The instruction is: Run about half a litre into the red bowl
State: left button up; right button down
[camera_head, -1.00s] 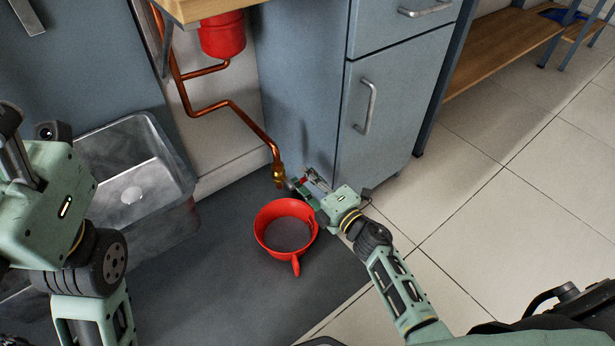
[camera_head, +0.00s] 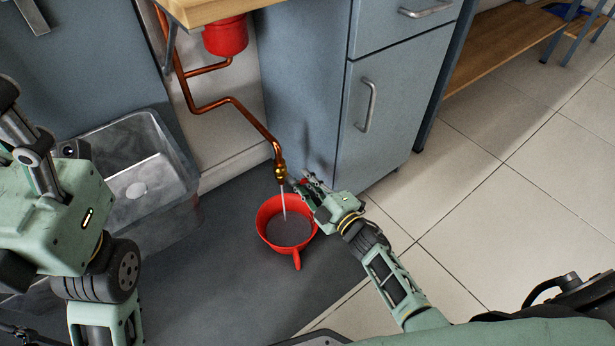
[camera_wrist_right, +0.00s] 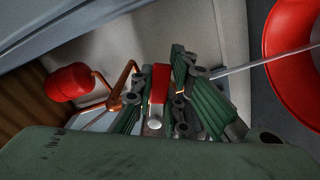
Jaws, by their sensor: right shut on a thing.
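The red bowl (camera_head: 298,257), with a handle toward me, stands on the dark mat under the end of a copper pipe. A thin stream of water (camera_head: 284,205) runs from the brass tap (camera_head: 280,172) down into the bowl. The water level inside is hard to read. My right gripper (camera_head: 305,184) is at the tap, just right of the stream and above the bowl's rim. In the right wrist view it is shut on the red tap handle (camera_wrist_right: 160,84), and the bowl (camera_wrist_right: 290,60) shows at the right. My left gripper is out of the picture; only its arm shows at the left.
A metal sink basin (camera_head: 186,190) stands left of the bowl. A grey cabinet (camera_head: 385,110) is behind my right gripper. A red vessel (camera_head: 226,38) hangs under the wooden worktop above the pipe. Tiled floor at the right is clear.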

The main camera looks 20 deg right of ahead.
jog(key=c, duration=1.7)
grip_release()
jog(key=v, duration=1.2)
dwell(0.8)
